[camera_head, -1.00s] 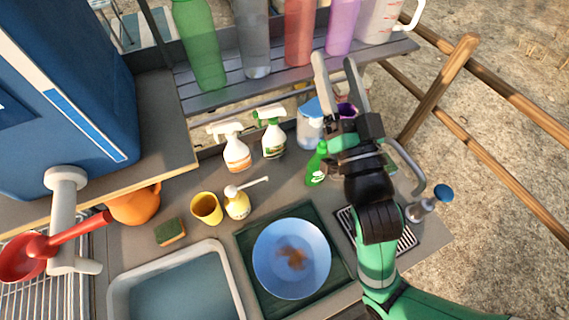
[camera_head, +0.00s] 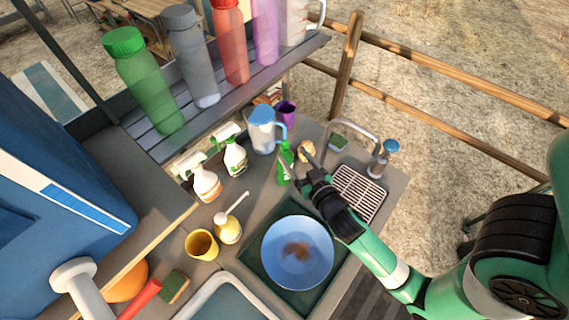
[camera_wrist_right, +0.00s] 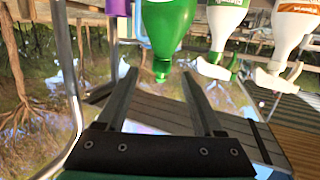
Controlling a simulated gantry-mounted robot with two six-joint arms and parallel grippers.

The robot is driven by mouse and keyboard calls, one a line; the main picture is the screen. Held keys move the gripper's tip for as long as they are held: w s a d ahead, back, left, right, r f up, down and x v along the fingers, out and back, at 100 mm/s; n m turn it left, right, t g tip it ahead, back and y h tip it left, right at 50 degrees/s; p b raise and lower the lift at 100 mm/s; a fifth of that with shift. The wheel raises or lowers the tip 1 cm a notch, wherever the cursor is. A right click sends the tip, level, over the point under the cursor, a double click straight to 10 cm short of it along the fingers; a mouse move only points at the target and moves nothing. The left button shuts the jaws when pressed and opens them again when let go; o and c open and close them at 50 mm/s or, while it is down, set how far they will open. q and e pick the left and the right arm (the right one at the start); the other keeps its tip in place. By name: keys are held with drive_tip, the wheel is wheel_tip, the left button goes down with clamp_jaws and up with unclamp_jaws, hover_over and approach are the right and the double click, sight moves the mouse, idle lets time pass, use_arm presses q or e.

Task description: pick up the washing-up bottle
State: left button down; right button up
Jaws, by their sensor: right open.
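The washing-up bottle (camera_head: 285,167) is small and green. It stands upright on the grey counter, between the blue-lidded jug and the drying grille. My right gripper (camera_head: 298,163) is open and empty, with its fingers pointing at the bottle from the near right. In the right wrist view, which appears upside down, the bottle (camera_wrist_right: 168,32) shows at top centre, just past the open fingertips (camera_wrist_right: 158,77) and roughly in line with the gap. Fingers and bottle overlap in the head view, so I cannot tell whether they touch. My left gripper is not in view.
Two spray bottles (camera_head: 236,157) stand left of the bottle. The jug (camera_head: 262,135) is close behind it, with a purple cup (camera_head: 286,112) beyond. A blue bowl (camera_head: 281,240) lies in front. The tap (camera_head: 352,131) arches at the right.

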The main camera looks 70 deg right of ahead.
sight(287, 149)
drive_tip(key=x, duration=0.5)
drive_tip(key=shift+w+d, duration=0.15)
drive_tip(key=shift+w, duration=0.25)
clamp_jaws()
